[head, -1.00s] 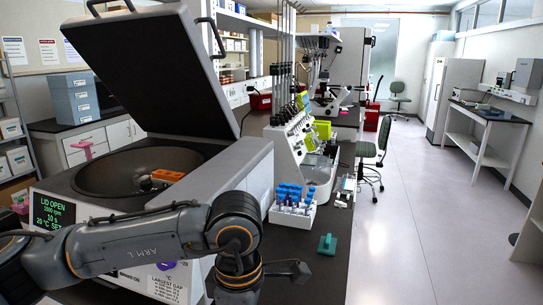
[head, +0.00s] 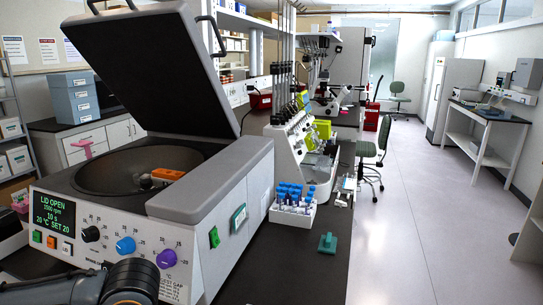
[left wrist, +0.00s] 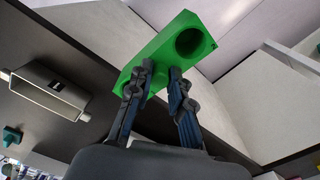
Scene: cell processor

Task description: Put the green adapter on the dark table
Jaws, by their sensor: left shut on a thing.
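The green adapter (left wrist: 170,50) is a bright green block with a round hole in it. It shows in the left wrist view, between the fingertips of my left gripper (left wrist: 160,80), which is shut on it and partly covers it. In the head view only part of my left arm shows at the lower left, and neither that gripper nor the held adapter can be seen. The dark table (head: 290,270) has a black top and runs beside the centrifuge in the head view. My right gripper is in neither view.
The open-lidded centrifuge (head: 200,205) holds an orange adapter (head: 167,175) in its bowl. A white rack of blue-capped tubes (head: 292,210) and a small teal piece (head: 327,243) stand on the table. Bare tabletop lies in front of them.

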